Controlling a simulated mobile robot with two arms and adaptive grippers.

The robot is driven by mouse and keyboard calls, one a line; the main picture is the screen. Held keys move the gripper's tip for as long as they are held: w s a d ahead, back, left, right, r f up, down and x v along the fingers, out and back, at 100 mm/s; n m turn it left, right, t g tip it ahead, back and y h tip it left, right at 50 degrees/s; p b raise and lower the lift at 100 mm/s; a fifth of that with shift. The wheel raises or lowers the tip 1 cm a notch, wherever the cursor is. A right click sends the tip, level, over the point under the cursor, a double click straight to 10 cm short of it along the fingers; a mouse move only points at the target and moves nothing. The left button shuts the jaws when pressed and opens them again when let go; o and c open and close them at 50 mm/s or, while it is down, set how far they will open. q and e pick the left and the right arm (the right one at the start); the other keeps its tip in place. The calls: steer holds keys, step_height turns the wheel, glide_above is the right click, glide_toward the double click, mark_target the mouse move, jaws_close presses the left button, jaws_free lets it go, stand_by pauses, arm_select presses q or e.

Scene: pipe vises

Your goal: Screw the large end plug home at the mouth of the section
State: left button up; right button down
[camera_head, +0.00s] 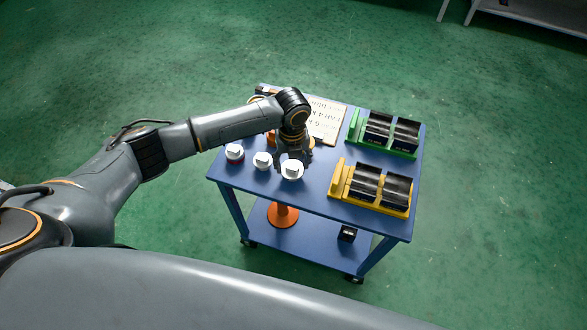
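Three white plugs stand in a row near the front left edge of the blue cart (228,172): a left one (235,152) with some red at its base, a middle one (262,161), and a right one (292,170), which looks the largest. My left gripper (292,160) points down right at the right plug, behind it in the picture. Its fingers are small and dark, so I cannot tell if they touch it. Black pipe sections lie in a yellow vise (338,180) and a green vise (354,125) on the right. My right gripper is not in view.
A sheet with writing (326,118) lies at the back of the cart top. An orange object is partly hidden behind my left gripper. The lower shelf holds an orange round-based item (283,216) and a small black part (347,233).

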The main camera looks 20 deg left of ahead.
mark_target(292, 166)
arm_select(q)
steer(key=c, duration=0.9)
steer(key=shift+r+p, duration=2.5)
steer(key=shift+r, duration=0.15)
